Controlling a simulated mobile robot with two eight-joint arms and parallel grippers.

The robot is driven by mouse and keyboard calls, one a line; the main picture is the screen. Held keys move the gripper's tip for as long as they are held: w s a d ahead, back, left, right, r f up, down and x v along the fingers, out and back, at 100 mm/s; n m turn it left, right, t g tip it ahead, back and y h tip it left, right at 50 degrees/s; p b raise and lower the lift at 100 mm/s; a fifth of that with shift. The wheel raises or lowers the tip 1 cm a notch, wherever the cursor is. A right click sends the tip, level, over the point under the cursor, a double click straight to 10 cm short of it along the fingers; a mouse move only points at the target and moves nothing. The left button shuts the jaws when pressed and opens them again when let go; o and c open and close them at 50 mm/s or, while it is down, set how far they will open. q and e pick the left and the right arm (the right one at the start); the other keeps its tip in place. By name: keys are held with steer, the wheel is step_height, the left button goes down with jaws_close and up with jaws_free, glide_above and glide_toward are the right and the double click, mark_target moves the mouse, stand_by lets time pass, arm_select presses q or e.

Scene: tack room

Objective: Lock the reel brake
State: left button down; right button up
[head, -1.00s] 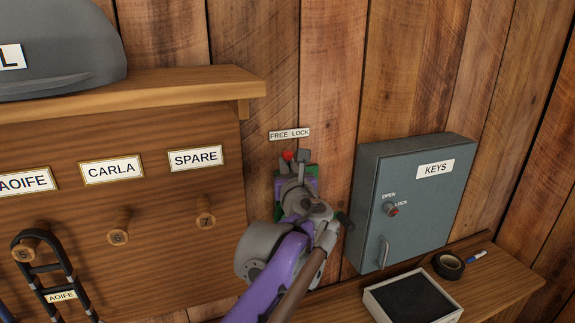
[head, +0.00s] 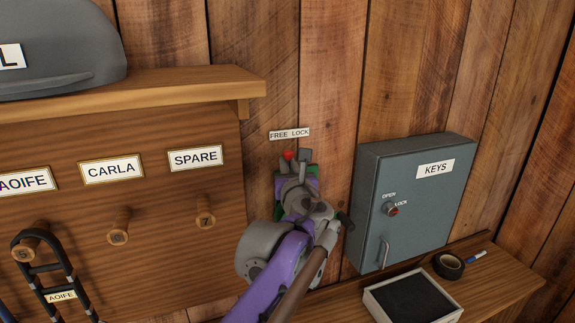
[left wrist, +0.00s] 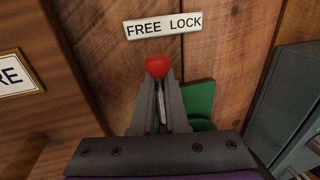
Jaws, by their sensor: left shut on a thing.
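The brake lever's red knob (head: 289,155) shows just below the FREE LOCK label (head: 289,134) on the plank wall. In the left wrist view the red knob (left wrist: 157,67) stands at the fingertips, under the middle of the label (left wrist: 163,25), close to the end of the word FREE. My left gripper (head: 289,164) is shut on the lever, its fingers (left wrist: 158,95) on both sides just below the knob. Part of the green reel (left wrist: 200,100) shows behind the fingers; my gripper and arm hide most of it. My right gripper is not in view.
A grey KEYS cabinet (head: 412,200) is mounted right of the reel. Below it, a ledge (head: 500,285) holds a dark-topped tray (head: 413,300), a tape roll (head: 448,265) and a marker (head: 477,256). Left is a peg board (head: 150,225) under a shelf (head: 150,87).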

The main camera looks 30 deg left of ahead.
arm_select(q)
steer(key=m, duration=0.1)
steer(key=w+d+m, duration=0.1)
steer(key=m+g+b, duration=0.1)
steer(key=m, duration=0.1)
steer(key=shift+w+d+f, duration=0.3)
steer(key=shift+w, duration=0.1)
steer(key=shift+w+d+f+m+g+b, duration=0.2)
steer(key=shift+w+d+m+b, duration=0.1)
steer(key=shift+m, duration=0.5)
steer(key=shift+w+d+f+m+g+b, duration=0.15)
steer(key=shift+w+f+m, duration=0.1)
steer(key=shift+m, duration=0.55)
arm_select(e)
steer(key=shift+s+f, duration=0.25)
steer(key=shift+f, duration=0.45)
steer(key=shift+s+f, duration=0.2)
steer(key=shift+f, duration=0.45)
arm_select(q)
steer(key=c, duration=0.9)
jaws_free()
steer(key=shift+c, duration=0.2)
steer(key=shift+s+d, duration=0.1)
steer(key=v, duration=1)
steer(key=shift+s+d+b, duration=0.15)
steer(key=shift+s+b, duration=0.1)
steer(key=shift+b, duration=0.2)
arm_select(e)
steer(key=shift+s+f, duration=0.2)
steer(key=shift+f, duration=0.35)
